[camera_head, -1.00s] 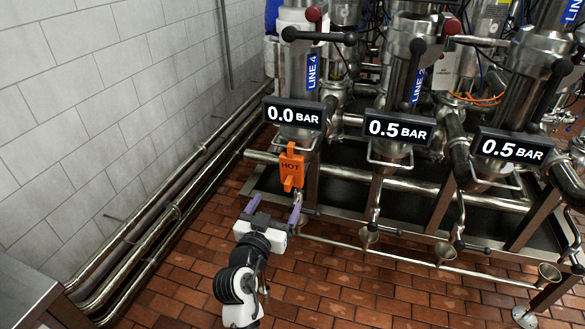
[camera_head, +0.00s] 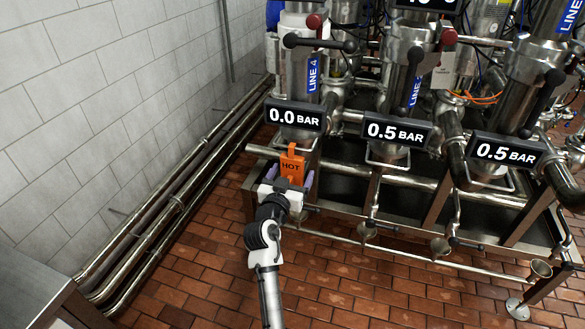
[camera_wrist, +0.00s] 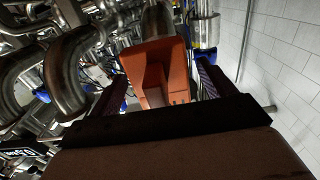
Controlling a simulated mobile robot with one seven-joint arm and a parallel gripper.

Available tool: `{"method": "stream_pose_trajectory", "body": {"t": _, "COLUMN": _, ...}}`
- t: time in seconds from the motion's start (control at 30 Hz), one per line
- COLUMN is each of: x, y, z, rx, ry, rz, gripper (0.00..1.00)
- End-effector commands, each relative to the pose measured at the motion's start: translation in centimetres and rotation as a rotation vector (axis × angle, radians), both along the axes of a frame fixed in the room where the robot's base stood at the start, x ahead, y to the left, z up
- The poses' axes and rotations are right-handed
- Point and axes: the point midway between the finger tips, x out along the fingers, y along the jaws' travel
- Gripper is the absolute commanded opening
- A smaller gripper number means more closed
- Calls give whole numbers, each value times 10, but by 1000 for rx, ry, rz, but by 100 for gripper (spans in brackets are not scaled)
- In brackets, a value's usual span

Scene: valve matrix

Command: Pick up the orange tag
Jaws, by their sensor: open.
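The orange tag (camera_head: 291,164), marked "HOT", hangs upright on the Line 4 assembly, just below the 0.0 BAR display. My gripper (camera_head: 289,178) is open, with its purple fingers on the left and right of the tag's lower part. In the wrist view the orange tag (camera_wrist: 158,75) fills the space ahead, between the two dark purple fingers (camera_wrist: 163,92). Its lower part is hidden by my gripper in the head view. I cannot tell whether either finger touches it.
The 0.0 BAR display (camera_head: 295,116) is close above the tag. Steel pipes (camera_head: 180,195) run along the tiled wall at left. Another 0.5 BAR display (camera_head: 396,130) and a low horizontal rail (camera_head: 400,258) are to the right. The brick floor (camera_head: 200,270) in front is open.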

Motion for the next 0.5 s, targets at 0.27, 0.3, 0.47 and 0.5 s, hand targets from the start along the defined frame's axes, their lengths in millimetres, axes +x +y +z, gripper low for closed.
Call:
{"method": "stream_pose_trajectory", "body": {"t": 0.27, "x": 0, "y": 0, "z": 0, "rx": 0, "ry": 0, "rz": 0, "gripper": 60}}
{"method": "stream_pose_trajectory", "body": {"t": 0.3, "x": 0, "y": 0, "z": 0, "rx": 0, "ry": 0, "rz": 0, "gripper": 54}}
{"method": "stream_pose_trajectory", "body": {"t": 0.47, "x": -1, "y": 0, "z": 0, "rx": 0, "ry": 0, "rz": 0, "gripper": 33}}
{"method": "stream_pose_trajectory", "body": {"t": 0.5, "x": -1, "y": 0, "z": 0, "rx": 0, "ry": 0, "rz": 0, "gripper": 28}}
